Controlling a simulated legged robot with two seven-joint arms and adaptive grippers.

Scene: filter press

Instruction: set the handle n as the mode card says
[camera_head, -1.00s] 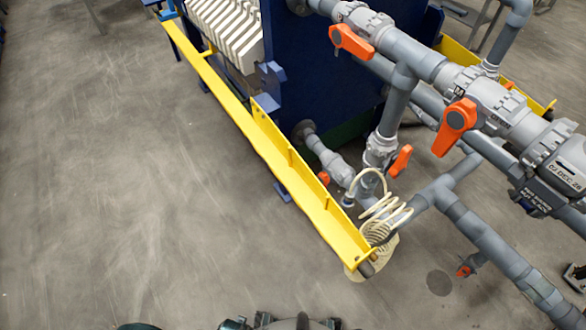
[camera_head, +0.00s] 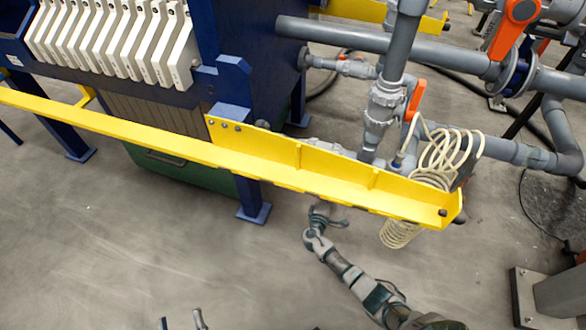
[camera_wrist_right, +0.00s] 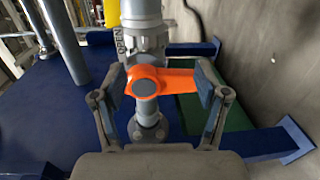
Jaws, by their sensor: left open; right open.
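In the right wrist view an orange valve handle (camera_wrist_right: 165,81) sits between the two fingers of my right gripper (camera_wrist_right: 163,88). That gripper is open, with one pad at each end of the handle; I cannot tell if they touch it. The handle lies across the grey pipe, its lever pointing right. In the head view my right gripper (camera_head: 325,214) is under the yellow beam (camera_head: 330,180), which hides the handle there. My left gripper (camera_head: 182,321) is open and empty at the bottom edge, only its fingertips showing. No mode card or letter n is readable.
Other orange handles show on the pipes: one (camera_head: 416,100) on the upright pipe, one (camera_head: 513,28) at the upper right. A coiled cream hose (camera_head: 442,155) hangs at the beam's right end. The blue press frame (camera_head: 250,70) stands behind. The floor at left is clear.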

